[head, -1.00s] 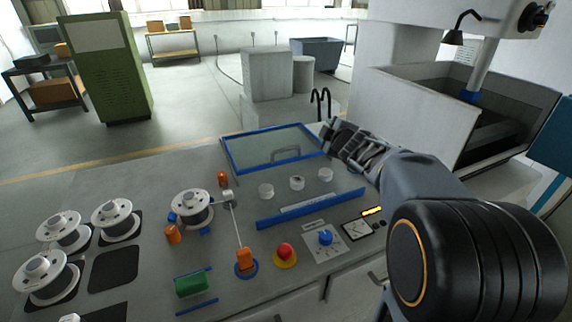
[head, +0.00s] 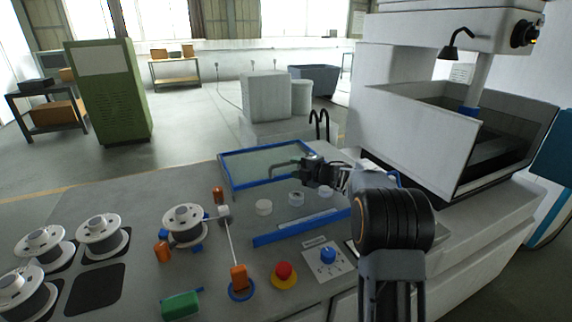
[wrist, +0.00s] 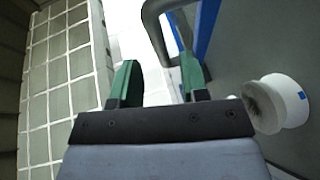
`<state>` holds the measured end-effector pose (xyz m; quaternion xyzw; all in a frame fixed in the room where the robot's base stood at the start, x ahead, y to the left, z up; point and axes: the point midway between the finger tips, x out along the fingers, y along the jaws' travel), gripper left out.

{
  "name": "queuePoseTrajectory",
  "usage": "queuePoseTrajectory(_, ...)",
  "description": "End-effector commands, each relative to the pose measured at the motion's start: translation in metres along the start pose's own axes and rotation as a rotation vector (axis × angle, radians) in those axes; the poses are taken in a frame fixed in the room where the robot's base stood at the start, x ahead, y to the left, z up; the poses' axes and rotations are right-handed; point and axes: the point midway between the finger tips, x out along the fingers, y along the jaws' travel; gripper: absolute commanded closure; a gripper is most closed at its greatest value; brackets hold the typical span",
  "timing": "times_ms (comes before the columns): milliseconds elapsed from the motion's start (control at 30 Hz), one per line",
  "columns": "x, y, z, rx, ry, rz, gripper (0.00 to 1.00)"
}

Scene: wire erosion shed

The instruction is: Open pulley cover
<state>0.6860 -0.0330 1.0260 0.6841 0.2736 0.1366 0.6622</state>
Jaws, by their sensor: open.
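The pulley cover is a clear panel in a blue frame (head: 226,171), lying down over the back of the grey bench in the head view. Its grey bar handle (head: 282,166) stands up near the cover's front right. My gripper (head: 302,166) is at the right end of the handle. In the wrist view the green-tipped jaws (wrist: 158,82) are apart. The bent handle (wrist: 153,28) lies just beyond the tips, close to the right jaw; I cannot tell whether they touch. Part of the blue frame (wrist: 208,25) shows beyond the right jaw.
White pulleys (head: 263,207) stand in front of the cover, one close beside the right jaw in the wrist view (wrist: 278,102). A blue bar (head: 285,234), a red button (head: 284,270) and wire spools (head: 102,232) occupy the bench front. A machine tank (head: 420,135) stands at right.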

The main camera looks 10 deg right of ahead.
Motion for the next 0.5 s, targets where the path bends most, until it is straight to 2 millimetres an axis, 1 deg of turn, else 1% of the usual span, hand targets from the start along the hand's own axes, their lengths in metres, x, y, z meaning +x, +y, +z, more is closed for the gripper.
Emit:
queuePoseTrajectory(33,0.01,0.0,0.0,0.0,0.002,-0.001,0.59)
queuePoseTrajectory(200,0.034,0.0,0.0,0.0,0.001,-0.001,0.59)
queuePoseTrajectory(333,0.046,0.0,0.0,0.0,0.0,-0.001,0.59)
queuePoseTrajectory(500,0.053,0.0,0.0,0.001,-0.001,0.0,0.59)
